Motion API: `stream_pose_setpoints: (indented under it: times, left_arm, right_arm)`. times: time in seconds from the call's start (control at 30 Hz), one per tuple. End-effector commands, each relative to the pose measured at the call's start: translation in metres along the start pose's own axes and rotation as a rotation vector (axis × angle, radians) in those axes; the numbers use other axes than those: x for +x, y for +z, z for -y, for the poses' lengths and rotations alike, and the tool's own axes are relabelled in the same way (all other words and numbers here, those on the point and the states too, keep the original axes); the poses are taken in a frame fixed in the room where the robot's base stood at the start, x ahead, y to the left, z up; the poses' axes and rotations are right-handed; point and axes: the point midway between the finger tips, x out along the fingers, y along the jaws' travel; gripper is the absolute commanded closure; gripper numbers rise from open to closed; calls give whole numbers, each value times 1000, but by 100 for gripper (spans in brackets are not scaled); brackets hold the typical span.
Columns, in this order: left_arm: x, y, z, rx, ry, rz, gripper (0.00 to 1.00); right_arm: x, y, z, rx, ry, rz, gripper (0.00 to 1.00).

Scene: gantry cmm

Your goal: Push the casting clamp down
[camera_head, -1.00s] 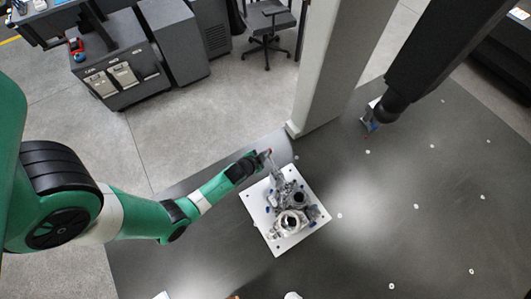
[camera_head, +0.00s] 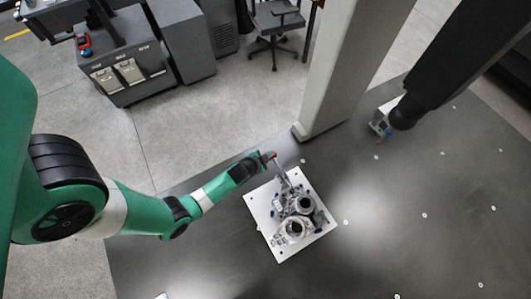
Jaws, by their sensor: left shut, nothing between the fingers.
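A grey metal casting (camera_head: 294,229) sits on a square white fixture plate (camera_head: 259,215) with blue parts on it. A thin grey metal piece, apparently the clamp's lever (camera_head: 286,180), rises tilted at the plate's far edge. My left gripper (camera_head: 274,160) is at the upper end of this piece, above and left of the casting. It is shut with nothing held. Whether it touches the lever cannot be told at this size. My right gripper is not in view.
The dark table (camera_head: 410,190) is mostly clear right of the plate. A grey pillar (camera_head: 345,70) stands behind it. A black column (camera_head: 440,75) with a small probe-like head (camera_head: 380,125) hangs at the upper right. Cabinets (camera_head: 125,65) and a chair (camera_head: 275,25) are on the floor beyond.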

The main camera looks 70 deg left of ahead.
Motion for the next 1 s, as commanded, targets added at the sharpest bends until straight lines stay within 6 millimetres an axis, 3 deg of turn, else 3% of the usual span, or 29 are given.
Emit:
stream_pose_setpoints:
  times: [0.17, 0.5, 0.7, 1.0]
  left_arm:
    - [-32, -32, 16, 1, 0, -9, 100]
    - [-107, -25, 28, -1, -3, -12, 100]
    - [-122, -24, 30, -1, -3, -13, 100]
    - [-122, -24, 30, -1, -3, -14, 100]
  right_arm:
    - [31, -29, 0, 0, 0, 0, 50]
    - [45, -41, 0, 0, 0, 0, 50]
    - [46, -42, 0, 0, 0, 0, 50]
    - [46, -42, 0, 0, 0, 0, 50]
